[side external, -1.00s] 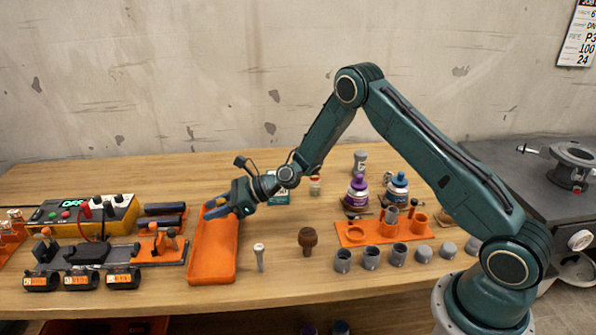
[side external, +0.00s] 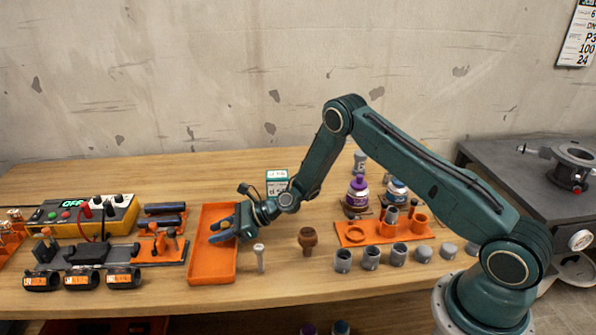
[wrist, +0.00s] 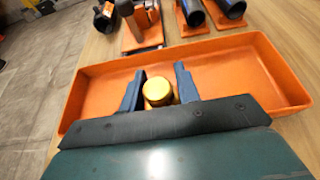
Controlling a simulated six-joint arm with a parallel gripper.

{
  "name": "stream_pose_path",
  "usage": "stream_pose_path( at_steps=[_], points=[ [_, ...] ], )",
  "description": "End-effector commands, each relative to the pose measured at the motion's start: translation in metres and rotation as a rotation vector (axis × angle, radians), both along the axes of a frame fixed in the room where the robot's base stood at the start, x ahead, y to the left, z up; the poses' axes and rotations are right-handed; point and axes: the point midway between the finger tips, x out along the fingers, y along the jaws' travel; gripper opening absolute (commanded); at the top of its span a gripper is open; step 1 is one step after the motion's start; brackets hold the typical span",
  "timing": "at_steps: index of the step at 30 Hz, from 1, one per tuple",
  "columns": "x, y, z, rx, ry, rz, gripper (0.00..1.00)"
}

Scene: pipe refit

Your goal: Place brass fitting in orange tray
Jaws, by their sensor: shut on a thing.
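The orange tray (side external: 212,270) lies on the wooden bench left of centre, and it fills the middle of the wrist view (wrist: 220,52). My gripper (side external: 220,232) is low over the tray, reaching in from its right side. In the wrist view my gripper (wrist: 160,90) has its two blue fingers on either side of the brass fitting (wrist: 157,91), a round gold piece, and is shut on it. The fitting's lower part is hidden by the dark wrist edge. I cannot tell whether it touches the tray floor. In the side view the fitting is hard to make out.
A pale upright piece (side external: 260,257) and a brown plug (side external: 307,241) stand right of the tray. Left of it are a clamp fixture (side external: 90,254) and a yellow meter (side external: 85,213). The tray's front half is empty. Several grey fittings (side external: 371,258) stand further right.

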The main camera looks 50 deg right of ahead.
Motion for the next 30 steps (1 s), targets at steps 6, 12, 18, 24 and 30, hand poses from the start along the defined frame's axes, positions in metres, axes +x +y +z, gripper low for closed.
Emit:
stream_pose_path(
  at_steps=[6,12,18,24,30],
  points=[
    [0.0002,-0.0001,-0.0069,0.000,-0.002,-0.001,0.07],
    [0.0002,-0.0001,-0.0069,0.000,-0.002,-0.001,0.07],
    [0.0003,-0.0002,-0.0098,0.000,-0.002,-0.001,0.40],
    [0.0001,-0.0002,-0.0098,-0.001,-0.001,-0.001,0.54],
    [0.0000,-0.0001,-0.0093,-0.001,-0.001,-0.001,0.54]
  ],
)
